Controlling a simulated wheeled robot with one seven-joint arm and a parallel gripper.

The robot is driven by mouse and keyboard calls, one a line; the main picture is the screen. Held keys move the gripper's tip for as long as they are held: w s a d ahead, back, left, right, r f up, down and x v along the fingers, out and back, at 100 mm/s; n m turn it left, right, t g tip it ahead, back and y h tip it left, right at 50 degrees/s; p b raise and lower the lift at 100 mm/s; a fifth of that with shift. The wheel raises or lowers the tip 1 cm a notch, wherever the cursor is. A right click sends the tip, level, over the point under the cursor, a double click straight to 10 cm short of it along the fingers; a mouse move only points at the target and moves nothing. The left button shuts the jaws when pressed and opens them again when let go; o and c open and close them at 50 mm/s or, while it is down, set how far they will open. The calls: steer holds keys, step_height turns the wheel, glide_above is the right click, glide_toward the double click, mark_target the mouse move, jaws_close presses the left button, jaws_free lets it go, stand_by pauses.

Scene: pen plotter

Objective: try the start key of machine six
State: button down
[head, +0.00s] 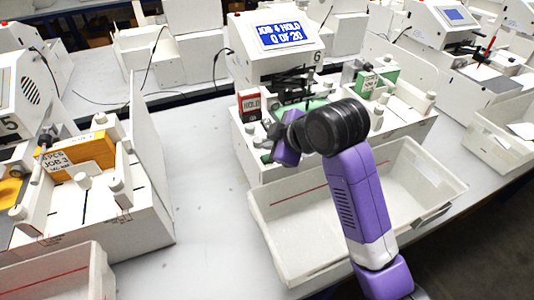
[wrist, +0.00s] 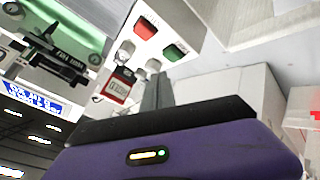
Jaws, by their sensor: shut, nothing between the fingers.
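Machine six (head: 272,65) stands in the middle of the head view, with a "6" on its front. Its blue display (head: 279,36) reads "JOB 6 HOLD" and "0 OF 20". A red-framed tag marked HOLD (head: 250,103) stands at its front left; it also shows in the wrist view (wrist: 118,88). The wrist view shows a red key (wrist: 145,27) and a green key (wrist: 175,52) side by side on the white panel; no lettering is legible on them. My gripper (head: 270,138) is shut and empty at the machine's front left. In the wrist view its fingers (wrist: 157,88) appear near the tag and keys.
A white bin (head: 290,215) is below my arm, in front of machine six. Machine five (head: 20,110) stands at left with an orange JOB 3 piece (head: 85,152). Another machine (head: 445,25) is at right. The tabletop between five and six is clear.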

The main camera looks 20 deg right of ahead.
steer(key=shift+r+p, duration=1.55)
steer(key=shift+r, duration=0.45)
steer(key=shift+f, duration=0.1)
steer(key=w+r+m+t, duration=0.3)
steer(key=w+r+t, duration=0.1)
steer(key=r, duration=0.3)
steer(key=s+f+m, duration=0.2)
steer(key=s+f, duration=0.2)
steer(key=s, duration=1.1)
steer(key=s+f+m+t+h, duration=0.1)
steer(key=s+f+m, duration=0.2)
steer(key=s, duration=1.3)
steer(key=s+f+m+h, duration=0.1)
steer(key=s+f+m, duration=0.2)
steer(key=s, duration=1.2)
step_height(320, 180, down, 4)
steer(key=shift+s+a+r+t, duration=0.15)
steer(key=shift+s+t, duration=0.2)
steer(key=shift+t, duration=0.05)
